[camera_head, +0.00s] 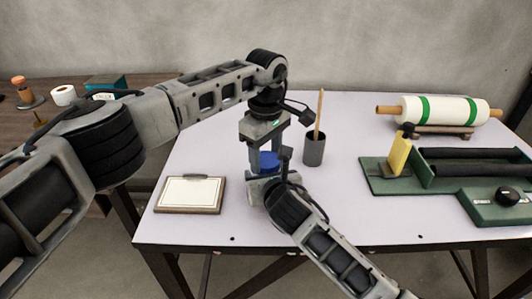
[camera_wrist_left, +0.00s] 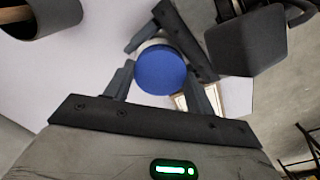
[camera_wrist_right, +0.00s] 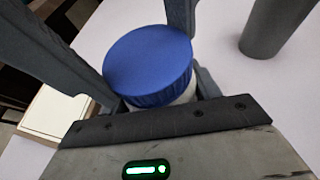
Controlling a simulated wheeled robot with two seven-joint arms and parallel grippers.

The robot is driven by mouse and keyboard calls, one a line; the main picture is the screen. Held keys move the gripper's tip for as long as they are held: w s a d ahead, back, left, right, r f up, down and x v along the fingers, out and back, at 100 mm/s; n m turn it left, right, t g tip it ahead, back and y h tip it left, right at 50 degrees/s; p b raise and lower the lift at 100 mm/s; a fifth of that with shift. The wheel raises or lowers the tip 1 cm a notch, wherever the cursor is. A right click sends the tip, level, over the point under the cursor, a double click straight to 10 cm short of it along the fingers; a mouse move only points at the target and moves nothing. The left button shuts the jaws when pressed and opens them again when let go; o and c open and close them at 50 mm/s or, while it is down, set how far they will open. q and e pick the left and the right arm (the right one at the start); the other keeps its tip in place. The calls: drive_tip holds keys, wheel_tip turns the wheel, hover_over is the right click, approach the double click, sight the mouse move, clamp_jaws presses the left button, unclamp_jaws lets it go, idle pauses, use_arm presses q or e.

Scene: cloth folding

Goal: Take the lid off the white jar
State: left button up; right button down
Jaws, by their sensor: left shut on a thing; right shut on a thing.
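The white jar (camera_wrist_right: 184,95) stands between my grippers, mostly hidden; a pale strip of it shows under the blue lid in the right wrist view. The round blue lid (camera_head: 268,161) sits on top of the jar, and it also shows in the left wrist view (camera_wrist_left: 160,69) and right wrist view (camera_wrist_right: 148,62). My left gripper (camera_head: 267,153) points down from above, shut on the lid with a finger on each side. My right gripper (camera_head: 270,178) comes in low from the front, shut on the jar body below the lid.
A grey cup (camera_head: 314,150) with a wooden stick stands just right of my grippers. A framed board (camera_head: 190,194) lies to the left. A green tool tray (camera_head: 380,180) and a white roll (camera_head: 440,110) are on the right.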

use_arm(q)
drive_tip(key=o, duration=1.1)
